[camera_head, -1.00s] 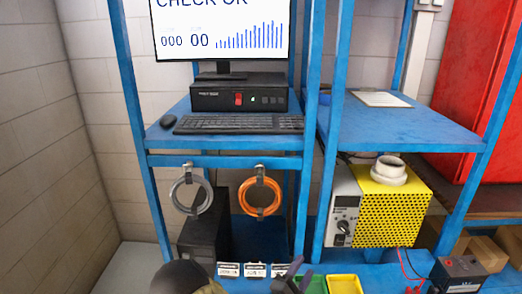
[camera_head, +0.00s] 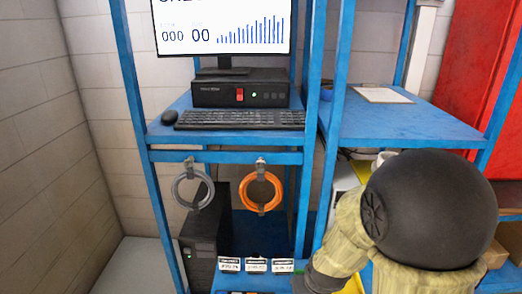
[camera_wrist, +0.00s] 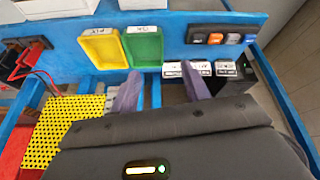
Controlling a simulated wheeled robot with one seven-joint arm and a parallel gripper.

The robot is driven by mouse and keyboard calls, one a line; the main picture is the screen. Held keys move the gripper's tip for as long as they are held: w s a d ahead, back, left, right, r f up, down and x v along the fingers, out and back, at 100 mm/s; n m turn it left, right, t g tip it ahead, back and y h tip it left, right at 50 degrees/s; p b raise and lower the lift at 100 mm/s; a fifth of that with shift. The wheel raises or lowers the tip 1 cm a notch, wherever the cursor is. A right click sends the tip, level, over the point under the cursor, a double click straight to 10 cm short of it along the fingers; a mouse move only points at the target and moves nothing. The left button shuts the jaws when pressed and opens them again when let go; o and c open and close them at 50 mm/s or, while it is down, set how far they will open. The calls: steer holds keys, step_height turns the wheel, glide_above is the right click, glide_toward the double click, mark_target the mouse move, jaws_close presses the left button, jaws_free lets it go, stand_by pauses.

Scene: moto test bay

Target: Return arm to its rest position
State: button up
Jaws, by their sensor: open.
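My gripper (camera_wrist: 162,92) shows in the wrist view with its two grey-purple fingers spread apart. It is open, and nothing is between the fingers. The fingers point toward the blue bench edge, near a green tray (camera_wrist: 143,47) and a yellow tray (camera_wrist: 101,48). In the head view my arm, with a dark rounded joint and tan links, stands at the lower right. The gripper itself is not visible there.
The blue rack (camera_head: 225,157) holds a monitor (camera_head: 222,27), keyboard (camera_head: 238,119) and black box (camera_head: 240,95). A grey cable coil (camera_head: 192,190) and an orange one (camera_head: 260,191) hang below. A yellow perforated unit (camera_wrist: 62,130) lies left in the wrist view.

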steer(key=s+d+r+m+g, duration=0.2)
steer(key=s+r, duration=0.2)
steer(key=s, duration=0.3)
steer(key=shift+s+d, duration=0.3)
steer(key=shift+d, duration=0.1)
stand_by(0.6)
stand_by(1.8)
